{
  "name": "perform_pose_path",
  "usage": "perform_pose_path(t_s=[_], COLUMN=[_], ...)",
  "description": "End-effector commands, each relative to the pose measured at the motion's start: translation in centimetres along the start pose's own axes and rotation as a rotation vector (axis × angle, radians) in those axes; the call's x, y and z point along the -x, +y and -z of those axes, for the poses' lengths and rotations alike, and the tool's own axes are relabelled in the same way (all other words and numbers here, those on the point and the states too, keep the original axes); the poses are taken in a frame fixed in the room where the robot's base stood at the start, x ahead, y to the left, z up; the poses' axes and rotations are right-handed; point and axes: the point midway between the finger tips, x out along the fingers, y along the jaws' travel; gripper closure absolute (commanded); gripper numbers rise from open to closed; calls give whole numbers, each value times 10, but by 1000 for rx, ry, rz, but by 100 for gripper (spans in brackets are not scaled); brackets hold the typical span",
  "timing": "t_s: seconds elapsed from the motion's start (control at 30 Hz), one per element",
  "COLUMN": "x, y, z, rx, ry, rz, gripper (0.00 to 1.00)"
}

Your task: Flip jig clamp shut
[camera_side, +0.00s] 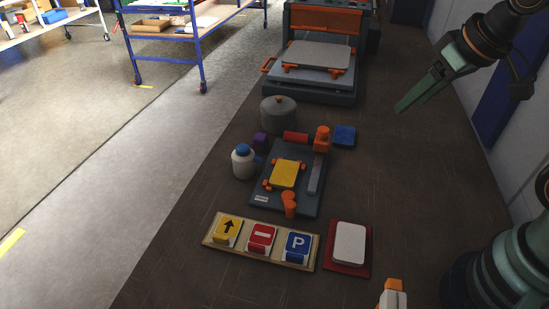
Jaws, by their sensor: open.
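The jig (262,198) is a dark grey plate in the middle of the bench, with a yellow blank (285,174) lying on it between small orange stops. An orange block (322,138), which looks like the clamp's hinge, stands at its back right corner. A red bar (296,137) reaches left from it along the back edge, clear of the blank. A grey bar (315,178) runs along the right side. An orange post (289,204) stands at the front. My gripper (399,110) is open and empty, up and right of the jig; its green fingers overlap from this side.
A wooden rack (224,246) of sign tiles and a white plate on a red pad (349,244) lie in front. A press (314,75) stands behind. Bench right of the jig is clear.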

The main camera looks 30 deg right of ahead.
Motion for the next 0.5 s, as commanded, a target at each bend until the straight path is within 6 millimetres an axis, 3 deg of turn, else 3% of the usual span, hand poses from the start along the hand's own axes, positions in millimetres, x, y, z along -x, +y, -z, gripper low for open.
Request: perform_pose_path(t_s=[0.03,0.1,0.13,0.5], x=[0,1,2,-2], y=[-2,-5,-7,-50], z=[2,7,10,63], rx=[7,20,28,176], ry=[-6,-22,-31,-192], rz=[3,8,11,60], gripper=[65,92,100,100])
